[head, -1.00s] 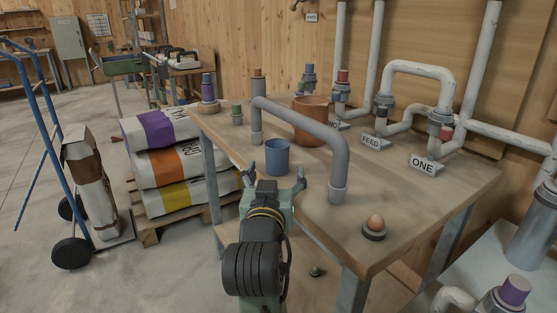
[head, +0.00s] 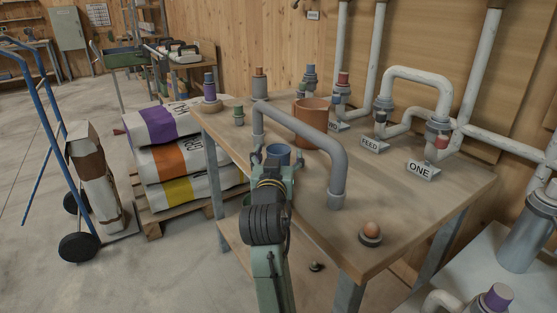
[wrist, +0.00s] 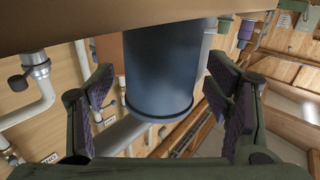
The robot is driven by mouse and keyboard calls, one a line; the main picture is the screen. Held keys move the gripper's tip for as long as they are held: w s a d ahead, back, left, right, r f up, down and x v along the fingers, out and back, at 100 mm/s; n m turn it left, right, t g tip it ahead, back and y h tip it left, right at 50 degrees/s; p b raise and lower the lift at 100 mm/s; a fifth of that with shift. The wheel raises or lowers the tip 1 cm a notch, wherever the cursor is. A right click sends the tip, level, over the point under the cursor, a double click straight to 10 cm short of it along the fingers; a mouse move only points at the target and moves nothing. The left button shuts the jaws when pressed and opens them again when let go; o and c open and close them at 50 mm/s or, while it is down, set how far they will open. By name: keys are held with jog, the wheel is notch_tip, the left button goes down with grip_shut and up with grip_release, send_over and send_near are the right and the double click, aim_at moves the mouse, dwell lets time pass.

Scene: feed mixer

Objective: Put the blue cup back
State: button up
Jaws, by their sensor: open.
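The blue cup (head: 279,152) stands upright on the wooden table (head: 420,207), near its left front edge. My gripper (head: 278,163) hides its lower part in the head view. In the wrist view the picture is turned over, and the cup (wrist: 163,70) hangs from the top between my two finger pads. The fingers are open, one on each side of the cup, with gaps between pads and cup. I cannot tell how deep the cup sits between them.
A grey pipe arch (head: 310,118) stands just right of the cup. A terracotta pot (head: 312,128) is behind it. An egg on a small dark stand (head: 371,233) is at the front right. Pipes with FEED (head: 370,145) and ONE (head: 423,170) signs line the back. Stacked sacks (head: 170,155) are left.

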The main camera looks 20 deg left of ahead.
aim_at(278, 152)
jog(key=shift+c, duration=0.2)
jog(key=c, duration=1.1)
jog(key=shift+r, duration=0.1)
jog(key=shift+r, duration=0.5)
jog(key=shift+s+d+r+b, duration=0.1)
jog(key=shift+s+r+b, duration=0.15)
jog(key=shift+r, duration=0.35)
jog(key=shift+s+r+b, duration=0.1)
jog(key=shift+s+r, duration=0.2)
jog(key=shift+r, duration=0.25)
jog(key=b+v, duration=1.3)
jog(key=v, duration=0.4)
notch_tip(278, 152, up, 8)
jog(key=p, duration=0.7)
jog(key=shift+f, duration=0.2)
